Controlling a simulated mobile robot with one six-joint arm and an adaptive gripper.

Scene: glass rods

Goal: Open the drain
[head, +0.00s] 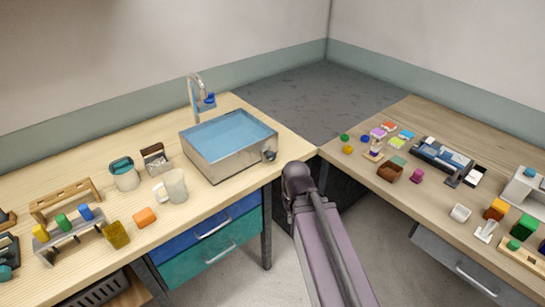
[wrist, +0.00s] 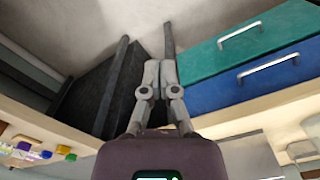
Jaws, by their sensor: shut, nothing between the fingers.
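A metal sink basin (head: 215,168) filled with blue water stands on the left wooden table, below a curved tap (head: 194,85). A small dark round knob (head: 269,155) sits low on the basin's wall near its right corner. I cannot see a drain inside the basin. My arm ends just right of the knob, apart from it, in the head view; my fingers are hidden there. In the wrist view my gripper (wrist: 159,66) is shut and empty, with its fingertips together.
Blue and teal drawers (head: 208,231) are under the left table; they also show in the wrist view (wrist: 240,48). A white mug (head: 174,186) stands left of the basin. The right table (head: 410,205) holds several small objects.

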